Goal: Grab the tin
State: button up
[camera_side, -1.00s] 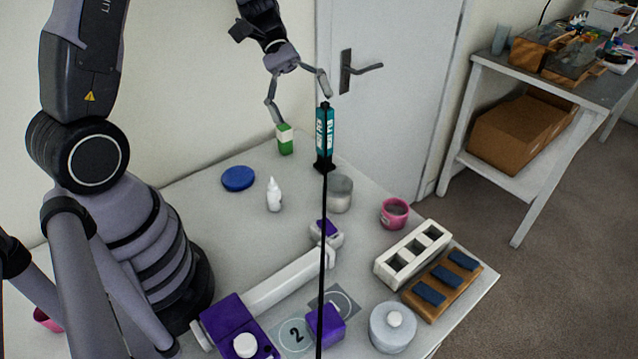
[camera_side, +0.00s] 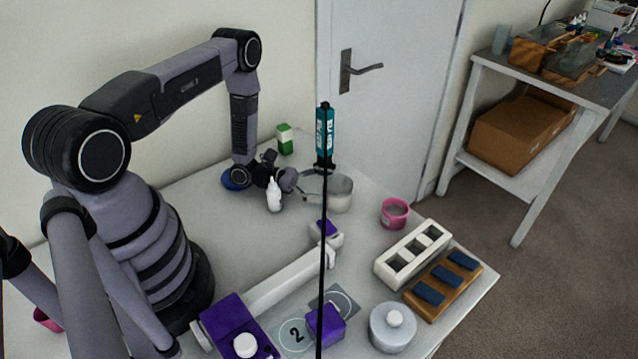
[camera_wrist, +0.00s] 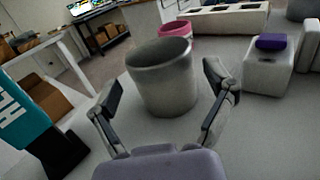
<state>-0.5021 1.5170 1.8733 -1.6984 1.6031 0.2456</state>
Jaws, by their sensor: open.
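The tin is a grey, open-topped metal cylinder. It stands upright on the table; in the side view the tin (camera_side: 341,194) is behind the black pole, and in the wrist view the tin (camera_wrist: 164,78) stands straight ahead. My gripper (camera_wrist: 165,90) is open, with one finger on each side of the tin's near part. A gap shows between the tin and the right finger; I cannot tell whether the left finger touches it. In the side view my gripper (camera_side: 313,186) is low over the table, left of the tin, partly hidden by the pole.
A white dropper bottle (camera_side: 274,195) stands close to my wrist. A teal hot-pen tool (camera_side: 325,135) on a black pole is near the tin. A pink cup (camera_side: 395,213) and white slotted block (camera_side: 412,254) are to the right. A green-white box (camera_side: 285,139) stands behind.

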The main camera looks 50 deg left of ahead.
aim_at(349, 186)
jog(key=x, duration=0.5)
jog(key=shift+w+d+r, duration=0.25)
jog(key=shift+d, duration=0.1)
jog(key=c, duration=1.1)
